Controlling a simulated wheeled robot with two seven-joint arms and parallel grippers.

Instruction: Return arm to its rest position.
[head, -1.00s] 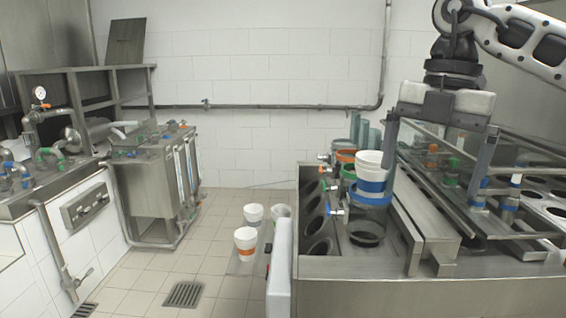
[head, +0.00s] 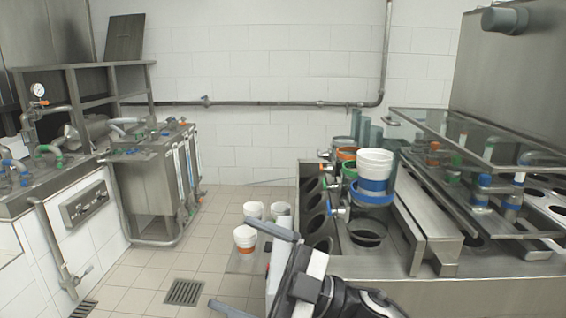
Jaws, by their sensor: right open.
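My right gripper (head: 230,261) is low in the middle of the head view, with its arm coming in from the bottom right. Its two fingers point left and are spread apart, with nothing between them. A white cup stack with a blue band (head: 374,172) stands upright in a blue ring holder (head: 372,197) on the filling machine, clear of the gripper. My left gripper is not in view.
The filling machine's metal front (head: 470,290) is to the right of the gripper. Tiled floor with a drain (head: 184,292) lies open to the left.

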